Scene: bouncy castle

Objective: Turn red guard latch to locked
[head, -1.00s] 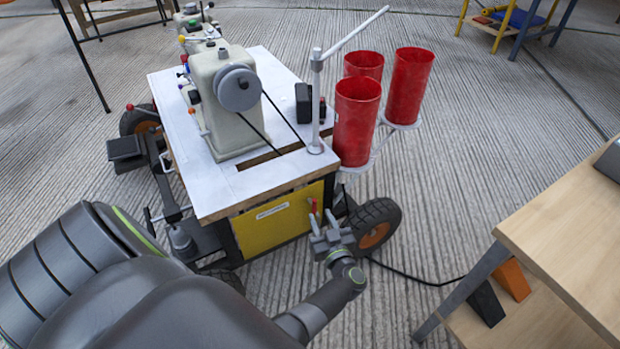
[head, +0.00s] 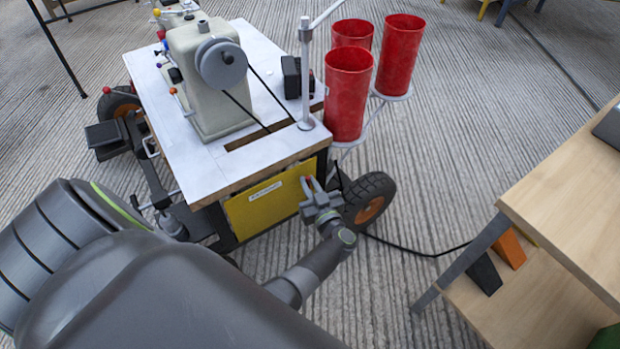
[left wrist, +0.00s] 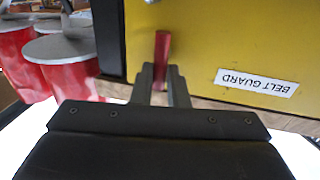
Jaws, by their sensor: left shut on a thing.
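The yellow belt guard (head: 264,206) hangs under the front edge of the white sewing table and carries a white label. Its red latch (left wrist: 162,58) shows in the left wrist view, standing out lengthwise between my gripper's fingers. My left gripper (left wrist: 160,84) is shut on the red latch. In the head view the left gripper (head: 312,190) is at the guard's right end and covers most of the latch; only a bit of red shows. My right gripper is not in view.
The sewing machine (head: 205,80) stands on the white tabletop (head: 180,150). Red cylinders (head: 349,95) stand at the table's right. A black wheel (head: 376,190) is close right of my left gripper. A wooden bench (head: 570,190) is at the right.

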